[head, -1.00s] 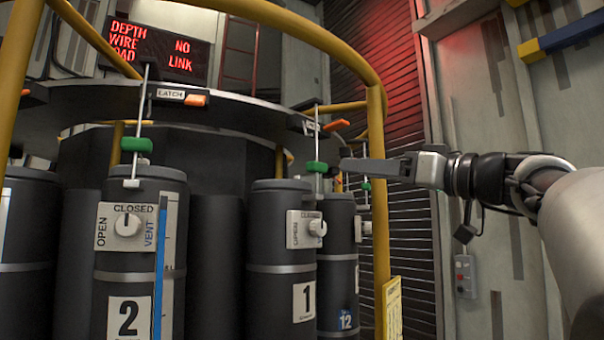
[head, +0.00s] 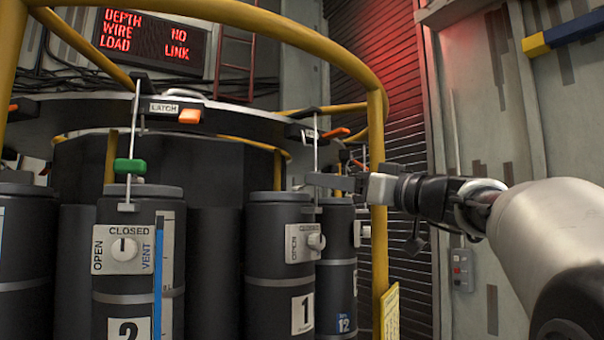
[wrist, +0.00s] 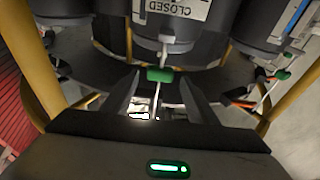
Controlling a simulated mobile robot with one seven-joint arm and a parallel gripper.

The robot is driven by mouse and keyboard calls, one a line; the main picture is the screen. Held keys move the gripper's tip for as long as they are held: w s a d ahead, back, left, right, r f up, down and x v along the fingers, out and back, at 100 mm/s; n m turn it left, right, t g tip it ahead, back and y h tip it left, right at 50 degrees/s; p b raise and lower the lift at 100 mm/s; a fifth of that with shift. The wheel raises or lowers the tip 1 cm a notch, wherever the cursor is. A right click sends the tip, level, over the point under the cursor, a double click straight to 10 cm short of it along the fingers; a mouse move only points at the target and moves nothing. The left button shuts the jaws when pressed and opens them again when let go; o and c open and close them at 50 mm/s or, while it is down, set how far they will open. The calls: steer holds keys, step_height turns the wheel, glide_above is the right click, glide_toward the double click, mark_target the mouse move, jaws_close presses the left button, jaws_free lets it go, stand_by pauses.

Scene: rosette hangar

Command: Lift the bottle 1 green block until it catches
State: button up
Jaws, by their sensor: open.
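Bottle 1 (head: 280,250) is a dark cylinder with a white "1" label and a valve plate near its top. A thin rod (head: 316,148) rises beside its top toward the latch ring. My gripper (head: 312,180) reaches in from the right at the rod and hides the green block there in the head view. In the wrist view the green block (wrist: 159,75) sits on its rod between the tips of my open gripper (wrist: 158,80). A gap shows on each side, and I see no clear contact.
Bottle 2 (head: 140,260) stands left with its own green block (head: 130,166) on a rod. The dark ring (head: 220,115) with orange latches runs above the bottles. A yellow rail (head: 376,200) stands close to my arm. A red-lettered display (head: 155,45) hangs behind.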

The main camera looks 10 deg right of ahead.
steer(key=p+x, duration=0.1)
steer(key=x, duration=0.1)
steer(key=shift+w+a, duration=0.25)
steer(key=shift+w+a+r, duration=0.1)
stand_by(0.4)
